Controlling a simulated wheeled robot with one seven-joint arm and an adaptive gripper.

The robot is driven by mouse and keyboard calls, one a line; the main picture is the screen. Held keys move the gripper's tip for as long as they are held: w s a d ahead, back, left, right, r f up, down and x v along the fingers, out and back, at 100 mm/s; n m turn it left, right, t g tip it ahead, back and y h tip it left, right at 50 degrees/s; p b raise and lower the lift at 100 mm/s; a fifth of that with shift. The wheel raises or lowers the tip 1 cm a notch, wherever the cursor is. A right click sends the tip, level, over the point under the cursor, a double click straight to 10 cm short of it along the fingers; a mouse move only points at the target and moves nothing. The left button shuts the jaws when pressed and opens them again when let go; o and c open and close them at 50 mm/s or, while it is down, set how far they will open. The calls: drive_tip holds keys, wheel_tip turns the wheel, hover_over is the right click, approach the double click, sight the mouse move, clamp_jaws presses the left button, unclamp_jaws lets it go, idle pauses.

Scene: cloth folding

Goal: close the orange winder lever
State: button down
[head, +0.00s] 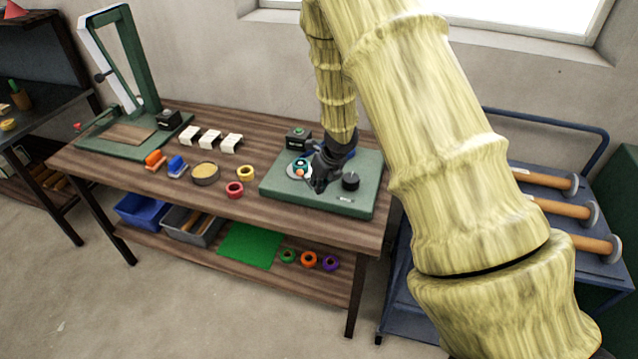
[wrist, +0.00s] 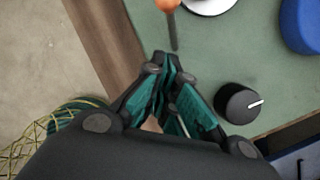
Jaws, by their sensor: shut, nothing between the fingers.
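The orange winder lever shows in the wrist view as an orange knob (wrist: 167,4) on a thin metal rod, cut by the top edge. In the head view a small orange spot (head: 299,173) lies at the white round plate (head: 291,170) on the green base board (head: 277,188). My gripper (wrist: 166,62) is shut and empty, its tips just below the rod's lower end in the wrist view. I cannot tell whether they touch. In the head view my gripper (head: 319,185) is over the green board, right of the orange spot. My arm hides part of the board.
A black dial (head: 350,181) stands right of my gripper and also shows in the wrist view (wrist: 238,103). A blue part (wrist: 304,22) is at the wrist view's upper right.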

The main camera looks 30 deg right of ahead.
drive_tip(key=s+a+b+v, duration=0.1)
drive_tip(key=b+v, duration=0.1)
drive_tip(key=v, duration=0.8)
drive_tip(key=shift+s+d+r, duration=0.2)
drive_tip(key=shift+s, duration=0.05)
drive_tip(key=shift+a+f, duration=0.1)
